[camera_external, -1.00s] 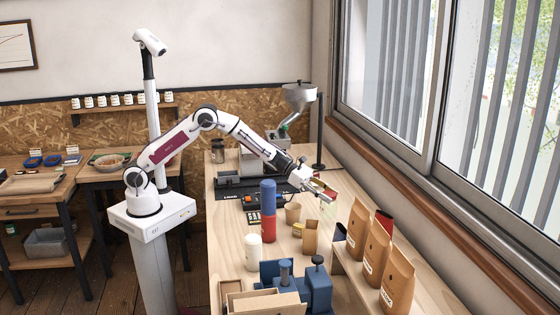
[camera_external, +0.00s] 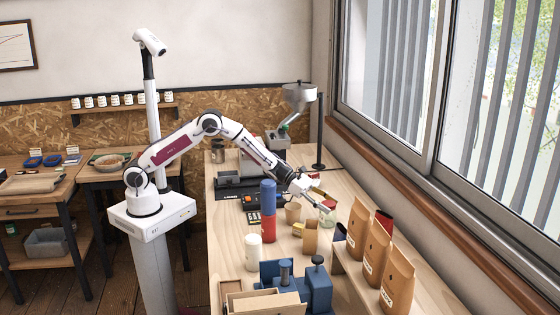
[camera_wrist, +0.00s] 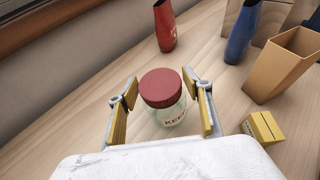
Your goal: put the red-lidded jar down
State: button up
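The red-lidded jar (camera_wrist: 163,97) is clear glass with a dark red lid and a partly visible label. In the wrist view it stands upright between the two yellow-padded fingers of my gripper (camera_wrist: 166,105), with a narrow gap on each side. My gripper is open around it. In the external view my gripper (camera_external: 320,196) is low over the bench, and the jar (camera_external: 328,220) shows at its fingertips, partly covered by a finger. The jar appears to rest on the wooden bench top.
A brown open box (camera_external: 310,238) and a small yellow box (camera_wrist: 263,127) are close by. A red pouch (camera_wrist: 165,25) and a blue pouch (camera_wrist: 242,32) stand beyond. Tall paper bags (camera_external: 375,252) line the window side. A red-and-blue cylinder (camera_external: 268,212) stands to the left.

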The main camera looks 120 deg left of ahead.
jog(key=shift+s, duration=0.15)
dwell(0.3)
jog(key=shift+v, duration=1.15)
jog(key=shift+a+f+v, duration=0.1)
jog(key=shift+a+v, duration=0.05)
jog(key=shift+v, duration=0.75)
jog(key=shift+a+f+v, duration=0.1)
jog(key=shift+v, duration=0.75)
jog(key=shift+a+f+v, duration=0.1)
jog(key=shift+a+v, duration=0.05)
jog(key=shift+v, duration=0.75)
jog(key=shift+o, duration=0.7)
jog(key=shift+s, duration=0.15)
jog(key=shift+w+d+r, duration=0.2)
jog(key=shift+w+d, duration=0.05)
jog(key=shift+w, duration=0.1)
